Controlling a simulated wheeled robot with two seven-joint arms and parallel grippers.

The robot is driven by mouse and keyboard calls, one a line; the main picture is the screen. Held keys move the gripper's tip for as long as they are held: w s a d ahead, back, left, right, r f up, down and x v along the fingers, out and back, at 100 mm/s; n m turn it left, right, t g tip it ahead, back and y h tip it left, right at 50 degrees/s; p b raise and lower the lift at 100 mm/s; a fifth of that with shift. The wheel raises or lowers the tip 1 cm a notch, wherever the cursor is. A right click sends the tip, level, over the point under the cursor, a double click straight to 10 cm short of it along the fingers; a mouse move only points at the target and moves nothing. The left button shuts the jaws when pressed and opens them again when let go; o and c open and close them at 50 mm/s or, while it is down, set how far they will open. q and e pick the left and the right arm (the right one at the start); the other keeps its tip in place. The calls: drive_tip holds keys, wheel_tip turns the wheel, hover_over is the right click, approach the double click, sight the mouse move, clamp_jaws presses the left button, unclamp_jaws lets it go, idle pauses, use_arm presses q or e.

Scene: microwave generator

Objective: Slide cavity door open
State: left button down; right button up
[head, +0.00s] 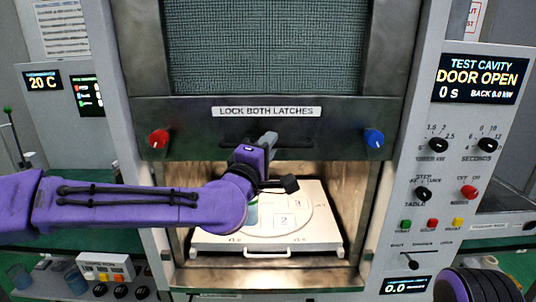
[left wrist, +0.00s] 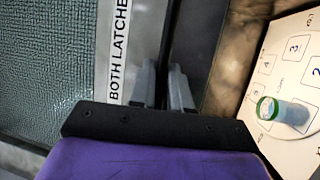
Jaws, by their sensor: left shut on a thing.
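The cavity door (head: 190,112) is raised, with its mesh window (head: 265,45) above a strip marked LOCK BOTH LATCHES. The lit cavity (head: 355,190) is open below the door's lower edge. My left gripper (head: 266,141) is at the dark door handle (head: 230,143), under the label. In the left wrist view its fingers (left wrist: 165,90) are shut on the dark handle bar (left wrist: 169,40). The red latch knob (head: 158,138) is at the door's left and the blue latch knob (head: 374,138) at its right. My right gripper is out of view.
A white tray (head: 215,243) with a numbered turntable is in the cavity, partly behind my left arm. A green-rimmed cup (left wrist: 267,108) stands on it. The right panel's display (head: 482,78) reads DOOR OPEN. Control knobs and buttons are below it.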

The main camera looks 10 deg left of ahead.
use_arm(q)
drive_tip(key=shift+r, duration=0.6)
drive_tip(key=c, duration=1.2)
unclamp_jaws()
drive_tip(key=shift+o, duration=0.2)
drive_tip(key=shift+f, duration=0.1)
drive_tip(key=b+v, duration=0.3)
drive_tip(key=v, duration=0.7)
drive_tip(key=shift+s+b, duration=0.2)
drive_tip(key=shift+b, duration=0.1)
drive_tip(key=shift+a+f, duration=0.1)
